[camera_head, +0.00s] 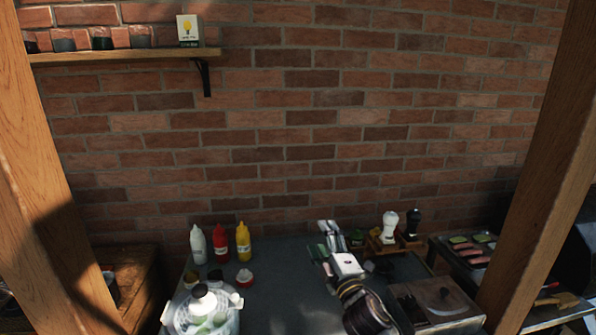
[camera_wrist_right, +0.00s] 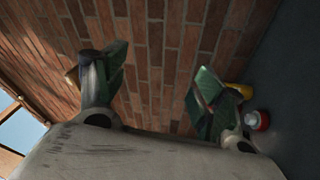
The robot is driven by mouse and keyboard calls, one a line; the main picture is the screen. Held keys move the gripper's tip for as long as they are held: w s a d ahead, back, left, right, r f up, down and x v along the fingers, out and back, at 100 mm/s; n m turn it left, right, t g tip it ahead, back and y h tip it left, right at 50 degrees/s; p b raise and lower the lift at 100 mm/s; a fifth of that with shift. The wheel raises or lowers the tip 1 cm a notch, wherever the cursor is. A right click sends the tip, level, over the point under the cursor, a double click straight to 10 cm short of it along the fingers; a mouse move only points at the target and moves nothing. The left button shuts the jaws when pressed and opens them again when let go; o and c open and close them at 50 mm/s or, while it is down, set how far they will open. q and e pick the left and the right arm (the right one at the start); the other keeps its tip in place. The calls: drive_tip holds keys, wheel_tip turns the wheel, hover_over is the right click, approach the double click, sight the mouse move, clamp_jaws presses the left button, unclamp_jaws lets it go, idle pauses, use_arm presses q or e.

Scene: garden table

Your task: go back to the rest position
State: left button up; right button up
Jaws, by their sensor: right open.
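My right gripper (camera_head: 324,240) is over the back middle of the grey table (camera_head: 285,290), with my arm coming up from the bottom edge. In the right wrist view its two green-tipped fingers (camera_wrist_right: 155,80) stand wide apart. Only brick wall shows between them, so it holds nothing. My left gripper is in neither view.
White (camera_head: 198,244), red (camera_head: 221,244) and yellow (camera_head: 243,241) bottles stand at the back left. A lidded glass pot (camera_head: 205,316) is at the front left. White (camera_head: 390,227) and black (camera_head: 412,223) mills stand right of my gripper. A wooden box (camera_head: 440,301) is front right.

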drive_tip(key=s+d+f+m+g+h, duration=0.35)
drive_tip(key=s+d+f+m, duration=0.2)
drive_tip(key=f, duration=0.35)
drive_tip(key=s+d+f+m+g+h, duration=0.35)
drive_tip(key=s+d+f+m, duration=0.2)
drive_tip(key=f, duration=0.35)
drive_tip(key=s+d+f+m+g, duration=0.25)
drive_tip(key=s+f+g, duration=0.2)
drive_tip(key=s, duration=0.55)
drive_tip(key=s+d+f+m+g, duration=0.2)
drive_tip(key=s+f+m+g, duration=0.25)
drive_tip(key=s, duration=0.65)
wheel_tip(320, 180, down, 34)
drive_tip(key=s+n+g, duration=0.1)
drive_tip(key=s, duration=0.1)
drive_tip(key=s+d+f, duration=0.2)
drive_tip(key=s+f, duration=0.8)
drive_tip(key=s, duration=0.1)
drive_tip(key=s+d+f+g, duration=0.1)
drive_tip(key=s+d+f, duration=0.1)
drive_tip(key=s+f, duration=0.7)
drive_tip(key=s, duration=0.2)
drive_tip(key=shift+s+f, duration=0.3)
drive_tip(key=shift+f, duration=0.1)
